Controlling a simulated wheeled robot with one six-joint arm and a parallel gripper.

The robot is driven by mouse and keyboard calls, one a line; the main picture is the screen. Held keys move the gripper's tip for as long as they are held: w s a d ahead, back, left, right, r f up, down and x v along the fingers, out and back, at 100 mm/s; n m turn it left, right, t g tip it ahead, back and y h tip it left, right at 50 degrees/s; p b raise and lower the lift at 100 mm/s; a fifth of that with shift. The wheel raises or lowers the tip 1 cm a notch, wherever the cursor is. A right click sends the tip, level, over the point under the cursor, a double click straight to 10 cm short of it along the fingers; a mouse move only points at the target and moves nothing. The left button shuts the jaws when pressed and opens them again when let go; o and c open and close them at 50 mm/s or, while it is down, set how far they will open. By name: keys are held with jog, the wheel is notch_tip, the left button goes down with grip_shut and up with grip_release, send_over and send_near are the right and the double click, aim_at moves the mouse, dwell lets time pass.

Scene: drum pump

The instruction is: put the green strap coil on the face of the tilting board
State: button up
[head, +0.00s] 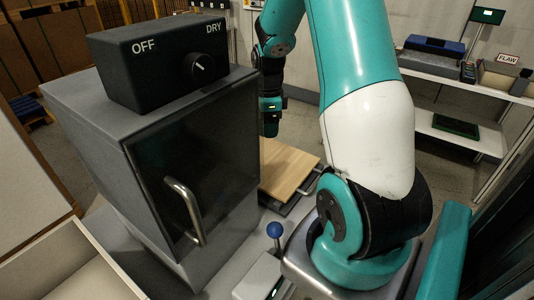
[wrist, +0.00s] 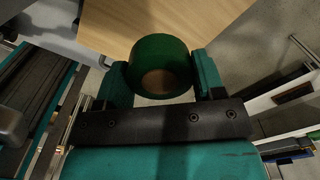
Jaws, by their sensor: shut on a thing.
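The green strap coil (wrist: 150,50) is a dark green ring in the wrist view. It sits between the two teal fingers of my gripper (wrist: 160,78), which is shut on it. The light wooden board (wrist: 200,25), which looks like the tilting board, lies beyond the coil at the top of the wrist view. In the head view the board (head: 285,168) shows between the grey cabinet and my arm, with a metal handle at its right edge. The cabinet hides its left part. I cannot make out the coil in the head view.
A grey cabinet (head: 160,185) with a dark door, a handle and an OFF/DRY knob box (head: 160,62) stands left of the board. A blue-knobbed lever (head: 274,231) stands in front of the board. Shelves (head: 455,135) are at the right.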

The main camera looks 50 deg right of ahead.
aim_at(268, 161)
notch_tip(268, 161, down, 11)
jog(key=shift+r, duration=0.2)
jog(key=shift+f, duration=0.1)
jog(key=o, duration=0.9)
jog(key=shift+o, duration=0.2)
notch_tip(268, 161, up, 12)
jog(key=shift+r, duration=0.15)
